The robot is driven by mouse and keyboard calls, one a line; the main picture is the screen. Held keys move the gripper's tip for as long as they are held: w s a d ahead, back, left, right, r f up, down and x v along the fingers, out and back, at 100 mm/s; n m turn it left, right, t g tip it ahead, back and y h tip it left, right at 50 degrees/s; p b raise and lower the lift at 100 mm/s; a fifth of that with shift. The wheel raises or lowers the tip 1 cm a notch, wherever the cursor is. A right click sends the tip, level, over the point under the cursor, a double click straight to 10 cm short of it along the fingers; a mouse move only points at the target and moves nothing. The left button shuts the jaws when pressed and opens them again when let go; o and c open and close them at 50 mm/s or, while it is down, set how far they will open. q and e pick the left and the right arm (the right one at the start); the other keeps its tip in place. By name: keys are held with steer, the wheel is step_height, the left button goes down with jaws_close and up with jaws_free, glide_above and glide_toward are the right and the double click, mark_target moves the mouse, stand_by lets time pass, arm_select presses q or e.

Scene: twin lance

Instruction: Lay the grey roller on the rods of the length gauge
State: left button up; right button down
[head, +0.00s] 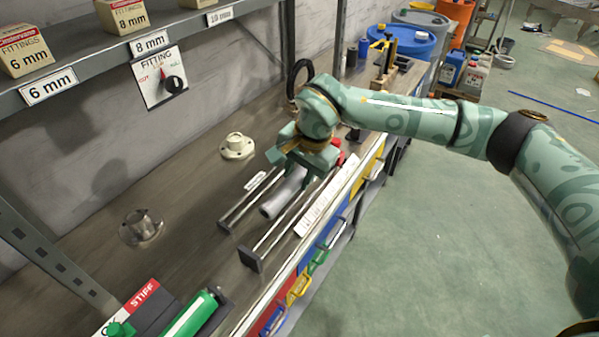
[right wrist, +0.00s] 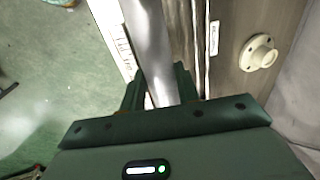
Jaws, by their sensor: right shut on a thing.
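The grey roller (head: 271,208) is a smooth metal cylinder. My right gripper (head: 296,170) is shut on it, one finger on each side. The right wrist view shows the roller (right wrist: 150,40) running lengthwise away between the fingers (right wrist: 158,88). The length gauge (head: 251,259) has two thin parallel rods with dark end blocks and lies on the bench. In the head view the roller appears between the two rods, roughly along them. I cannot tell whether it touches them. The far end of the gauge is hidden by my gripper. My left gripper is not in view.
A white scale strip (head: 318,209) lies along the bench's front edge. Flanged fittings, one cream (head: 237,147) and one metal (head: 142,227), stand toward the wall. A green cylinder (head: 195,315) lies near the STIFF label. A shelf (head: 100,66) with boxes overhangs the back.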

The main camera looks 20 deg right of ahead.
step_height(320, 180, down, 6)
steer(key=b, duration=0.4)
steer(key=shift+r, duration=0.2)
steer(key=shift+f, duration=0.9)
steer(key=c, duration=0.9)
jaws_free()
steer(key=shift+c, duration=0.2)
steer(key=p+v, duration=0.3)
steer(key=v, duration=1.3)
steer(key=shift+r, duration=0.2)
